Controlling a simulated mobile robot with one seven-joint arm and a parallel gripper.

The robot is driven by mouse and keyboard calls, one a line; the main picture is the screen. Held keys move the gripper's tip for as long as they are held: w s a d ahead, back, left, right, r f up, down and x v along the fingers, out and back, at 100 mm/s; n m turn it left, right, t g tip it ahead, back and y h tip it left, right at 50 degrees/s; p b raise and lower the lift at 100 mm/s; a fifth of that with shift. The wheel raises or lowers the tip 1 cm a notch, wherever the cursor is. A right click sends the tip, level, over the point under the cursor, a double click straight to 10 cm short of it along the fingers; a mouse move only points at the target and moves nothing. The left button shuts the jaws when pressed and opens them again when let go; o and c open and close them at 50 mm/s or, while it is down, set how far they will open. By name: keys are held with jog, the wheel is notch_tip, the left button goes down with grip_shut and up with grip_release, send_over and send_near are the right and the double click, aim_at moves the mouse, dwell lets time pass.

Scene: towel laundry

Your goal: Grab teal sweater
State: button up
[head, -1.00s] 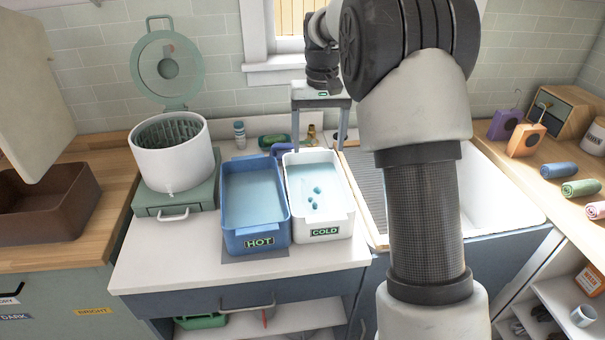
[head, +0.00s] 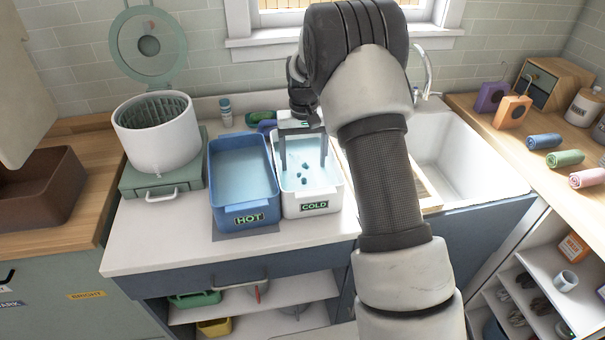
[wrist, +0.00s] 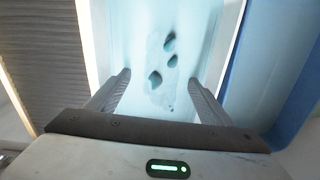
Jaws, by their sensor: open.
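The white tub marked COLD (head: 333,201) holds pale blue water. Several small teal lumps (head: 305,168) show at the water's surface; they also show as dark teal patches in the wrist view (wrist: 155,80). I cannot make out a whole sweater shape; a faint paler area surrounds the patches under the water. My gripper (head: 303,165) points down over the COLD tub, fingers apart and empty. In the wrist view my gripper (wrist: 160,80) has one finger on each side of the teal patches. I cannot tell whether the fingertips touch the water.
The blue tub marked HOT (head: 246,219) stands close beside the COLD tub on the left. A white spinner drum (head: 158,150) with a raised lid is farther left. The sink (head: 470,165) is on the right. Rolled towels (head: 565,158) lie on the right counter.

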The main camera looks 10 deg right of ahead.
aim_at(302, 166)
jog(key=f, duration=0.4)
jog(key=shift+a+f, duration=0.2)
jog(key=shift+f, duration=0.15)
